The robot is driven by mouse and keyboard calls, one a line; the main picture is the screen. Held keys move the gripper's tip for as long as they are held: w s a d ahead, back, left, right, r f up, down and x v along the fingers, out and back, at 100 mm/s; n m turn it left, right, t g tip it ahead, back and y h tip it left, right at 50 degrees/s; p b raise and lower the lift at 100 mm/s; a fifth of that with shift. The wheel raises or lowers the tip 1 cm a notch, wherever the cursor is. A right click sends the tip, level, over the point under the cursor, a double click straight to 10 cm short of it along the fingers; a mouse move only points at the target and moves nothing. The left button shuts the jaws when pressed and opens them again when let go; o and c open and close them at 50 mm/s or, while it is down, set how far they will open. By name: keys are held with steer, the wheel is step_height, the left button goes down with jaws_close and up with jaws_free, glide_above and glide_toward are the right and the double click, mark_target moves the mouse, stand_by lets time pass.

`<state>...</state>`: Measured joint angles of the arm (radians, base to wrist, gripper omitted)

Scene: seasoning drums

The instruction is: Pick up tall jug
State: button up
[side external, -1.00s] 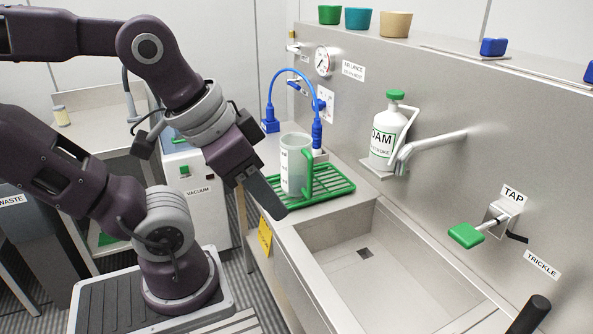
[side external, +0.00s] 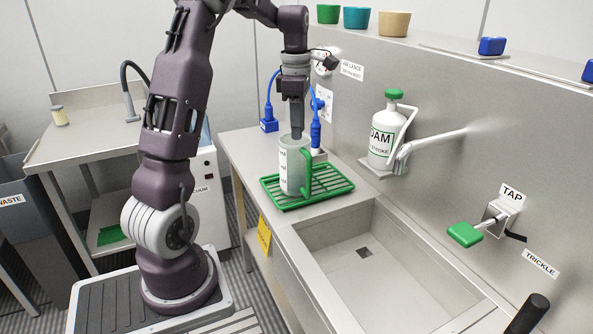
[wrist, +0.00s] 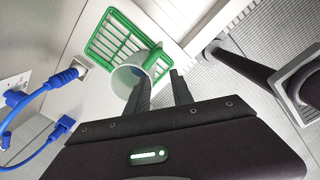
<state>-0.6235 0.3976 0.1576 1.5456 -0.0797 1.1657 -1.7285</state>
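The tall jug (side external: 291,168) is a pale translucent cylinder with a green handle (side external: 307,172) on its right side. It stands upright on a green drying rack (side external: 335,187) beside the sink. My gripper (side external: 297,134) points straight down at the jug's top rim. In the wrist view the jug (wrist: 124,80) shows its open mouth, and the fingers of my gripper (wrist: 161,74) are spread apart. One finger overlaps the mouth and the other is to the right of the jug. I cannot tell whether a finger is inside the mouth. Nothing is held.
Blue fittings with a hose (side external: 268,98) stand just behind the jug. A white bottle with a green cap (side external: 384,140) sits in a wall bracket to the right. The sink basin (side external: 385,270) is empty in front. A tap with a green lever (side external: 465,235) juts from the wall.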

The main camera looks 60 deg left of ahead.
mark_target(299, 169)
steer(key=a+f+n, duration=0.1)
steer(key=f, duration=0.3)
steer(key=a+f, duration=0.1)
steer(key=f, duration=0.4)
steer(key=w+a+f+n, duration=0.1)
steer(key=f, duration=0.4)
steer(key=shift+a+f+n, duration=0.1)
steer(key=shift+n, duration=0.2)
jaws_close()
stand_by(0.6)
